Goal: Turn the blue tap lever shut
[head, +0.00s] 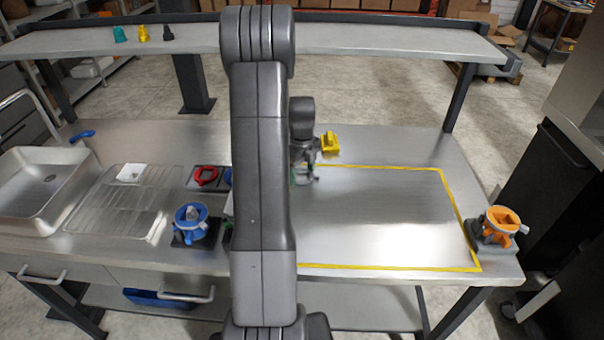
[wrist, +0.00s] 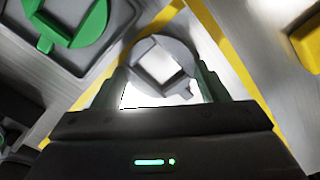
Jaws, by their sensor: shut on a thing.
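The blue tap lever (head: 82,135) shows in the head view at the far left, behind the steel sink and near the grey curved spout (head: 30,105). It is small, so I cannot tell its exact angle. My gripper (head: 304,178) is over the middle of the bench, well to the right of the lever and partly hidden by my arm. In the wrist view my gripper (wrist: 160,88) is shut on a grey round part (wrist: 178,50) with a square opening. The lever is not in the wrist view.
The sink (head: 45,190) and a drainer (head: 120,205) fill the left. A blue fixture (head: 190,218), a red ring (head: 205,175), a yellow block (head: 330,143) and an orange fixture (head: 500,226) stand on the bench. A raised shelf (head: 400,38) spans the back. The yellow-outlined area looks mostly clear.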

